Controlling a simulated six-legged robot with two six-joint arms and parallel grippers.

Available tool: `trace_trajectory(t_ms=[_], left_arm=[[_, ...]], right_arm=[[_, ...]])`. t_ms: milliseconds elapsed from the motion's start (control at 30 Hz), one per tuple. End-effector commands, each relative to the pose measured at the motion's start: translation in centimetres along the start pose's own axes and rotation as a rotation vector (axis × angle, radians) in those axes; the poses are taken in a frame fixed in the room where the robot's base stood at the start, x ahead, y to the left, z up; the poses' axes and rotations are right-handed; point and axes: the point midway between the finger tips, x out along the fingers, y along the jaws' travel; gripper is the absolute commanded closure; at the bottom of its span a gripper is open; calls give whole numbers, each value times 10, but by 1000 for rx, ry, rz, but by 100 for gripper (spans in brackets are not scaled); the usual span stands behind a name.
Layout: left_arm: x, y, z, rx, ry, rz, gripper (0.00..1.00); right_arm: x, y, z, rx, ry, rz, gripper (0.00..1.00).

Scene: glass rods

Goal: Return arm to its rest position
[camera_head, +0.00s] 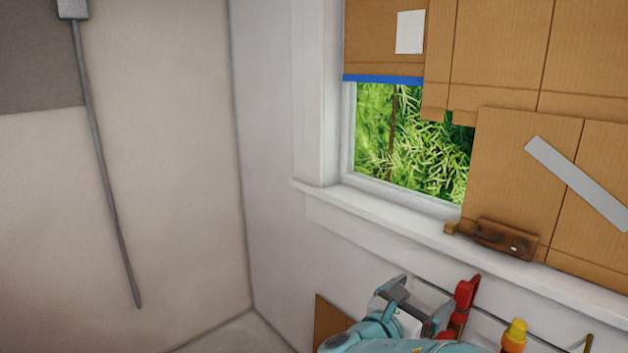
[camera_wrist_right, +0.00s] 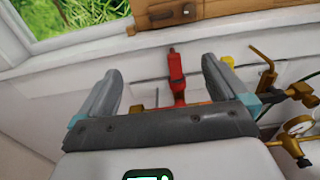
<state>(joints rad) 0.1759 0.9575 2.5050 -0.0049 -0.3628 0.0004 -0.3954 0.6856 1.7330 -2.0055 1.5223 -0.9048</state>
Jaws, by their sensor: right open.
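My right gripper (camera_head: 418,300) is at the bottom of the head view, a grey two-fingered jaw on my teal and white arm, below the window sill. In the right wrist view, its two grey fingers (camera_wrist_right: 162,82) stand wide apart, with nothing held between them. A red-handled item (camera_head: 465,297) is just right of the gripper in the head view; the red item (camera_wrist_right: 177,72) shows beyond the gap between the fingers in the wrist view. I cannot tell the distance to it. My left gripper is not in view.
The window sill (camera_head: 400,217) runs above the gripper, with a brown wooden block (camera_head: 503,238) on it. Cardboard (camera_head: 520,160) covers part of the window. A yellow-topped fitting (camera_head: 514,335) is at right. A brass gauge (camera_wrist_right: 298,125) shows at right.

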Motion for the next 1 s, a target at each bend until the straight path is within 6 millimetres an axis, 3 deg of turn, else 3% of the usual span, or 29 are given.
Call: trace_trajectory(t_ms=[33,333,467,567,667,767,800,900,1000], left_arm=[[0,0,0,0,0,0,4],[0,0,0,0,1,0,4],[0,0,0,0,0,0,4],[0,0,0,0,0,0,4],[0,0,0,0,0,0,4],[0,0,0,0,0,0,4],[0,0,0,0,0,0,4],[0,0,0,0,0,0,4],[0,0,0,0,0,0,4]], right_arm=[[3,-3,-19,-9,54,-1,0],[1,-25,-115,14,364,-36,0],[-11,-42,-166,45,539,-81,0],[-31,-62,-217,93,720,-150,0],[-68,-91,-276,186,956,-280,0],[-126,-123,-331,350,1215,-503,0],[-153,-134,-349,441,1312,-624,0],[-224,-154,-382,761,1496,-1037,0],[-264,-159,-396,1128,1486,-1462,0]])
